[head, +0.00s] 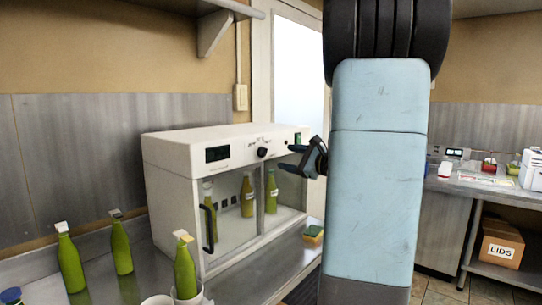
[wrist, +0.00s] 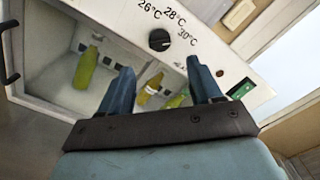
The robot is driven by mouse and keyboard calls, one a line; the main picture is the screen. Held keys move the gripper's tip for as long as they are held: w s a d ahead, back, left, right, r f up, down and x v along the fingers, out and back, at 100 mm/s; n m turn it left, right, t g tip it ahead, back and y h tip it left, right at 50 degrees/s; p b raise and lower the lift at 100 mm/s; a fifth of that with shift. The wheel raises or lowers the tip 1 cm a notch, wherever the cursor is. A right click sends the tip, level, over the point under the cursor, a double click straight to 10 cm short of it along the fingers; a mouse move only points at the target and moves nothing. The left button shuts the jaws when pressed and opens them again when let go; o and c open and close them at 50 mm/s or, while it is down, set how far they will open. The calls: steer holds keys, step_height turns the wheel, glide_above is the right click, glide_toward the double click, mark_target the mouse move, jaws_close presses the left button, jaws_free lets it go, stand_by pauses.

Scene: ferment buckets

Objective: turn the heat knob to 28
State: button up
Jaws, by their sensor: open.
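The heat knob (head: 262,152) is a small round black dial on the upper front panel of the white cabinet (head: 172,158). In the wrist view the knob (wrist: 159,40) sits under printed marks 26°C, 28°C and 30°C. Which mark its pointer faces is too small to tell. My gripper (head: 287,158) is open and empty, to the right of the knob in the head view. In the wrist view the two blue fingers (wrist: 158,66) point toward the panel, with the knob beyond and between their tips, apart from them.
The cabinet has glass doors, a black handle (head: 208,229) and green bottles inside. A dark display (head: 217,154) is left of the knob; a green switch (wrist: 241,88) is to the right. Several green bottles stand on the counter at front left. A sponge (head: 313,234) lies beside the cabinet.

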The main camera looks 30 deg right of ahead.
mark_target(266, 153)
steer(key=x, duration=0.8)
steer(key=shift+w+a, duration=0.1)
steer(key=shift+w, duration=0.1)
steer(key=shift+f, duration=0.1)
steer(key=c, duration=1)
